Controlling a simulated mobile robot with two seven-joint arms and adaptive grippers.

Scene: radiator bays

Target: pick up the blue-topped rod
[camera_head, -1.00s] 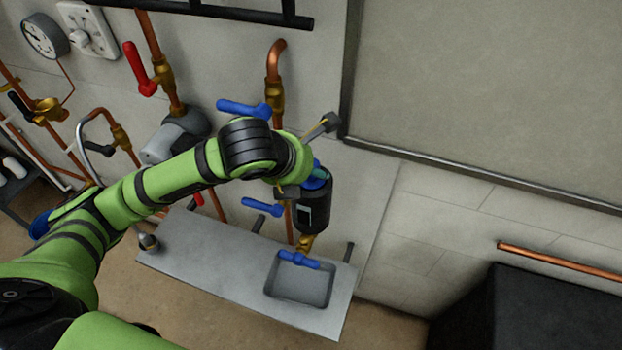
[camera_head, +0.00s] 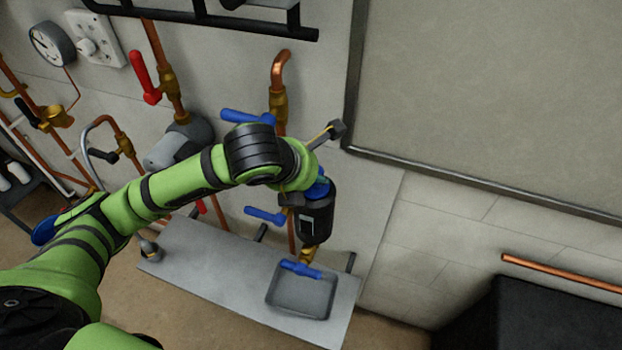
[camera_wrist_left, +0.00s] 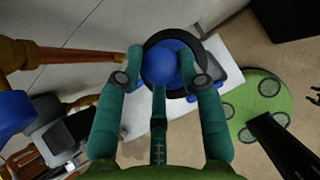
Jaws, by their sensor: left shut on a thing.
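The blue rounded top (camera_wrist_left: 176,62) of the rod sits inside the black ring of a dark canister (camera_head: 314,220); the rod's shaft is hidden. My left gripper (camera_wrist_left: 164,65) has its teal fingers on both sides of the blue top, closed on it, in the left wrist view. In the head view my left gripper (camera_head: 316,188) is above the canister, and my wrist hides most of the fingers and top. The canister stands upright with a pale label on its side.
A brass fitting with a blue lever (camera_head: 301,270) is below the canister, over a grey tray (camera_head: 292,312) on a metal shelf (camera_head: 205,262). Other blue levers (camera_head: 246,117) and copper pipes (camera_head: 281,75) are close on the left.

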